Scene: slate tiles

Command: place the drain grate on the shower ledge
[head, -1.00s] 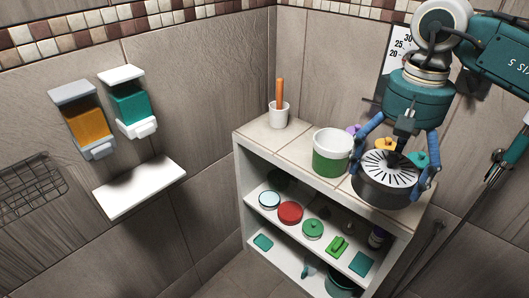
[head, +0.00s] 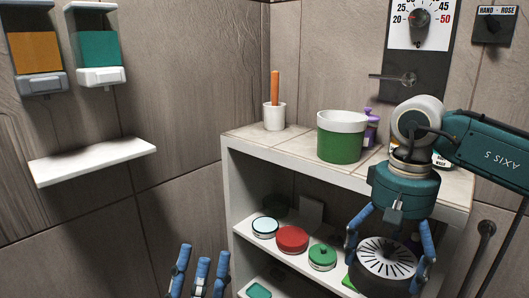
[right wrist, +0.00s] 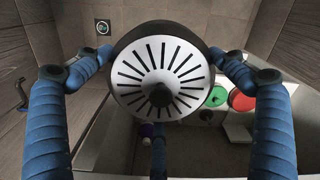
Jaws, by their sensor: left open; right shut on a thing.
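The drain grate (head: 388,252) is round, with a pale slotted face and a dark side. My right gripper (head: 387,268) is shut on it, blue fingers at its sides. The right wrist view shows the grate's slotted face (right wrist: 160,55) between the fingers. In the head view the grate is in front of the tiled ledge (head: 262,140), below its top and overlapping the shelves in the picture. My left gripper (head: 203,268) is open and empty at the bottom edge, left of the shelves.
A green and white tub (head: 341,142), a white cup (head: 274,117) with an orange handle and a purple bottle (head: 371,130) stand on the tiled top. Red (head: 291,239) and green (head: 322,256) lids are on the shelf below. A bare white wall shelf (head: 95,162) is at left.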

